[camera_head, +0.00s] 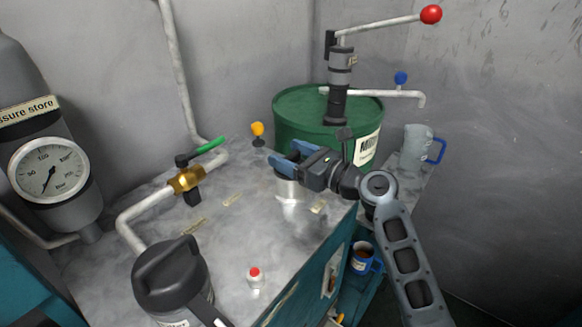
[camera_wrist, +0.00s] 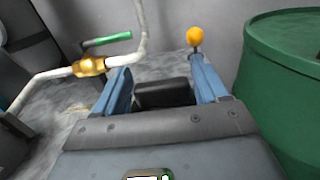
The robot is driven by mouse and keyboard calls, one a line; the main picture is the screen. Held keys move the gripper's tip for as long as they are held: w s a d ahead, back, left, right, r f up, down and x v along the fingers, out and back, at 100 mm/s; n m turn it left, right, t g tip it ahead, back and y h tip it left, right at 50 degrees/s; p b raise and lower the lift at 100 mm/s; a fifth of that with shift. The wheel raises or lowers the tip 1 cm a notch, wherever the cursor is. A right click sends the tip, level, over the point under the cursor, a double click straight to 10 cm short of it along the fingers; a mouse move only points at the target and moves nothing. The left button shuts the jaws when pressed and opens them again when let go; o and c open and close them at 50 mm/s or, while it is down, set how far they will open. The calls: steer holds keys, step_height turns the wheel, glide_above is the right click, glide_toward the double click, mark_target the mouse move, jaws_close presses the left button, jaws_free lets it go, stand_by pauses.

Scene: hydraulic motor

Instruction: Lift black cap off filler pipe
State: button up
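My gripper (camera_head: 291,158) has blue fingers and is over a short silver pipe (camera_head: 291,190), which I take to be the filler pipe, near the bench's right edge. In the wrist view a black block, apparently the black cap (camera_wrist: 165,94), sits between the two fingers (camera_wrist: 162,85). The fingers are apart on either side of it. I cannot tell whether they press on it. In the head view the cap is mostly hidden by the gripper, and I cannot tell whether it still rests on the pipe.
A green drum (camera_head: 300,110) with a hand pump stands behind the gripper. A brass valve (camera_head: 187,179) with a green lever is left. A yellow-knobbed lever (camera_head: 257,130) is behind. A dark-lidded canister (camera_head: 170,270) and red button (camera_head: 254,273) are in front.

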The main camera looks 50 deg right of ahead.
steer(key=c, duration=0.7)
steer(key=shift+r, duration=0.1)
